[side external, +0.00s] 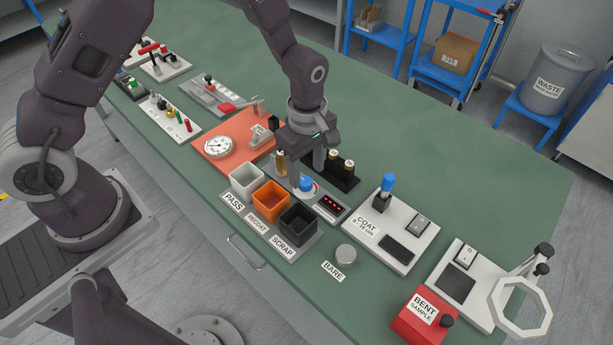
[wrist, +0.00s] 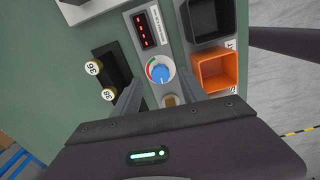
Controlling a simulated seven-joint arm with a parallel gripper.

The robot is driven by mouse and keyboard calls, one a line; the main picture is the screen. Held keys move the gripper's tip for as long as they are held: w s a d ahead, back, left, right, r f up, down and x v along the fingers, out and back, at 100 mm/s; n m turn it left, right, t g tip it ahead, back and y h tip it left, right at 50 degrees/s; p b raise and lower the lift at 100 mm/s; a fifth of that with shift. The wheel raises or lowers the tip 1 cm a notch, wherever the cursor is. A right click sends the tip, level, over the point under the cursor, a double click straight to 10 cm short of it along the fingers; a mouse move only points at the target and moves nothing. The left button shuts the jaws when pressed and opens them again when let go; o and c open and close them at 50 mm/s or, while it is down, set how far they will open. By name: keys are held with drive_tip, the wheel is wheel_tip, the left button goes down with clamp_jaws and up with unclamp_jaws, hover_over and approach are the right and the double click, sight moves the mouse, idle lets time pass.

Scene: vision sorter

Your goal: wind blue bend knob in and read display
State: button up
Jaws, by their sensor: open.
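The blue knob (side external: 306,184) sits on a grey panel (wrist: 143,70) beside a dark display (side external: 331,206) with red lit characters too small to read. In the wrist view the knob (wrist: 160,73) has a white pointer mark and a coloured arc around part of its dial. The display (wrist: 147,29) lies beyond it there. My gripper (side external: 307,178) is open and points down at the panel.
White, orange (side external: 270,200) and black (side external: 298,222) bins stand close in front of the panel. A black holder (side external: 345,182) with brass-coloured, numbered pieces stands behind it. A brass piece (wrist: 170,101) is on the panel near my fingers. A white COAT unit (side external: 390,230) is to the right.

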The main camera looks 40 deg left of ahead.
sight(307, 182)
wheel_tip(307, 182, down, 3)
drive_tip(key=shift+f, duration=0.15)
clamp_jaws()
